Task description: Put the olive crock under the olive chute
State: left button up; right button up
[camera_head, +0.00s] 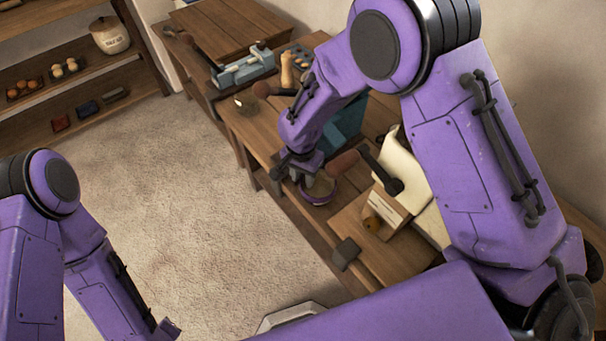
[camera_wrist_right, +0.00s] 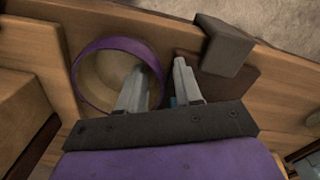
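A round crock with a purple rim and tan inside (camera_head: 318,190) stands on the wooden bench, partly hidden by my right gripper (camera_head: 301,175). It also shows in the right wrist view (camera_wrist_right: 84,84); no olive colour shows on it. There, my right gripper (camera_wrist_right: 158,80) is open, one finger inside the crock's mouth and the other outside, with the crock's wall between them. I cannot tell whether either finger touches the wall. My left gripper (camera_head: 168,328) is barely in view at the bottom. I cannot make out an olive chute.
A cream sloped piece (camera_head: 405,168) and a small labelled wooden box (camera_head: 384,212) stand right of the crock. A dark grey block (camera_head: 345,253) sits at the bench edge, also in the wrist view (camera_wrist_right: 224,45). A teal object (camera_head: 345,122) is behind my right arm. Open floor lies left.

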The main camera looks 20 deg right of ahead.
notch_tip(320, 180, up, 12)
jog(key=b, duration=0.1)
jog(key=shift+w+a+r, duration=0.15)
jog(key=shift+r, duration=0.05)
dwell(0.4)
